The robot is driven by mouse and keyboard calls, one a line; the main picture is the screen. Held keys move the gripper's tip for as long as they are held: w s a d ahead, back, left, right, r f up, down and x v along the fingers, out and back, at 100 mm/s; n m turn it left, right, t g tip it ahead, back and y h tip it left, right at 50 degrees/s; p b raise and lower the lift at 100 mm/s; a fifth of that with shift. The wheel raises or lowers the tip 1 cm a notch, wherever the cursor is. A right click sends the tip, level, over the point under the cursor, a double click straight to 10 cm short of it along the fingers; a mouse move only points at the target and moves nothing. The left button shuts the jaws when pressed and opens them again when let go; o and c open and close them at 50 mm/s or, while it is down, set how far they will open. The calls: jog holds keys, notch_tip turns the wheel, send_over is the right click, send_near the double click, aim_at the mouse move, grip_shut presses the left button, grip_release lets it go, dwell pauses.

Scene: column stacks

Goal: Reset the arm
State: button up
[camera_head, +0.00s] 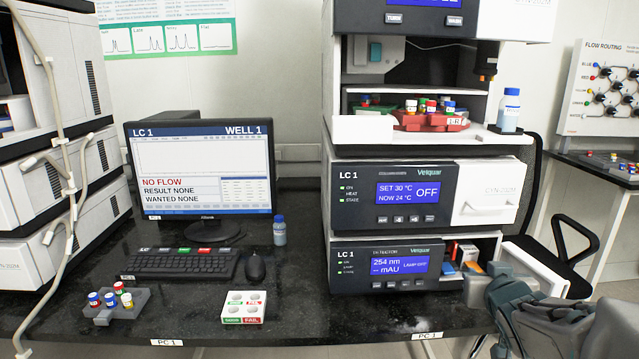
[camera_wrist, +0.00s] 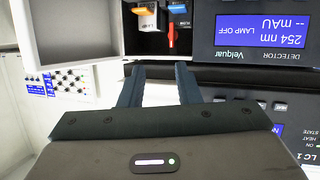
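My gripper (camera_wrist: 159,80) shows in the wrist view with its two dark fingers apart and nothing held between them. That view is upside down and faces the open bay of the LC 1 detector. In the head view my arm (camera_head: 545,318) is at the lower right, in front of the bench edge and beside the detector (camera_head: 390,265). The detector's display reads 254 nm, lamp off. An orange-and-white block (camera_wrist: 147,17) and a red piece (camera_wrist: 172,36) show in the bay, beyond the fingertips. Whether the fingers touch anything there cannot be told.
The white open door or drawer (camera_head: 533,264) of the detector juts out close to my arm. A black chair (camera_head: 575,245) stands behind. A grey vial rack (camera_head: 115,310) and a white pass/fail tray (camera_head: 243,307) sit on the bench. The bench front between tray and detector is clear.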

jog(key=s+a+r+g+y+p, duration=0.1)
jog(key=s+a+r+g+p, duration=0.3)
jog(key=s+a+p, duration=0.4)
jog(key=s+a+r+n+g+y+p, duration=0.1)
jog(key=s+a+r+g+y+p, duration=0.1)
jog(key=s+a+r+g+p, duration=0.2)
jog(key=s+a+g+p, duration=0.3)
jog(key=s+a+p, duration=0.1)
jog(key=s, duration=0.2)
jog(key=shift+s+a+r+n, duration=0.25)
jog(key=shift+s+a+n, duration=0.05)
jog(key=shift+s+a, duration=0.1)
